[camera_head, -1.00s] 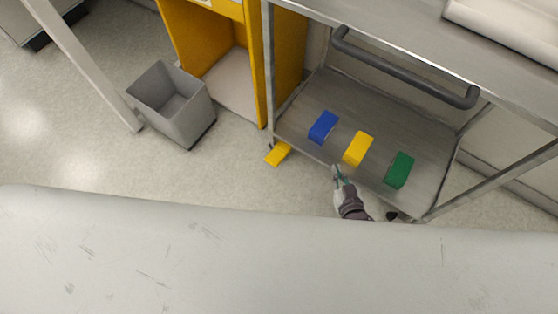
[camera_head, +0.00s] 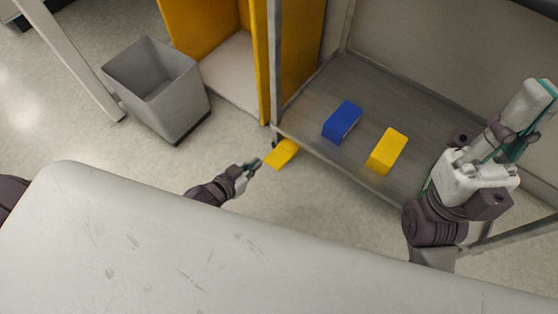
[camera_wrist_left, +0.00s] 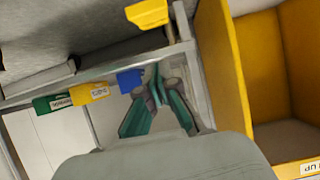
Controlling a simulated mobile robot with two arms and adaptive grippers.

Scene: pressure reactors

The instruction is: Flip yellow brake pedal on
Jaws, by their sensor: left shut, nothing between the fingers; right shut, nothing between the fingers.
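The yellow brake pedal (camera_head: 282,153) sticks out low at the cart's near left corner, just above the floor. It also shows at the top of the left wrist view (camera_wrist_left: 147,13). My left gripper (camera_head: 256,165) is shut and empty, just left of the pedal and slightly nearer to me in the head view; a small gap shows between them. In the left wrist view its fingers (camera_wrist_left: 156,78) point towards the pedal, with a gap. My right gripper (camera_head: 540,95) is shut and empty, over the right side of the cart, away from the pedal.
The cart's lower shelf (camera_head: 315,105) carries a blue block (camera_head: 342,121) and a yellow block (camera_head: 388,151). A green block (camera_wrist_left: 52,103) shows only in the left wrist view. A grey bin (camera_head: 160,90) and yellow cabinet (camera_head: 262,60) stand to the left.

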